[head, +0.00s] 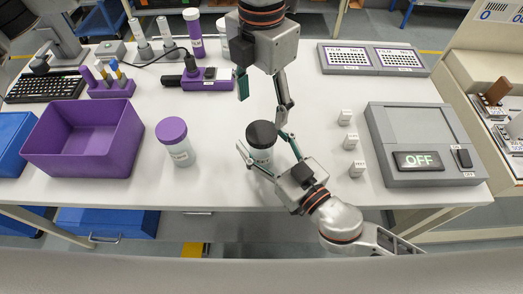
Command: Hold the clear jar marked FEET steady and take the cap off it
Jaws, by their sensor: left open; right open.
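A clear jar (260,157) with a black cap (262,133) stands upright on the white table. Its label is too small to read for certain. My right gripper (263,142) is open, with one finger on each side of this jar; I cannot tell whether they touch it. My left gripper (263,112) comes down from the top of the head view and is open and empty. Its fingers hang above and behind the black cap, apart from it. A second clear jar (182,156) with a purple cap (171,130) stands to the left.
A purple bin (84,160) stands at the left. A grey device (397,133) reading OFF is at the right, with small white blocks (350,141) beside it. Purple holders (207,84) and trays (373,60) are at the back. The table between the jars is clear.

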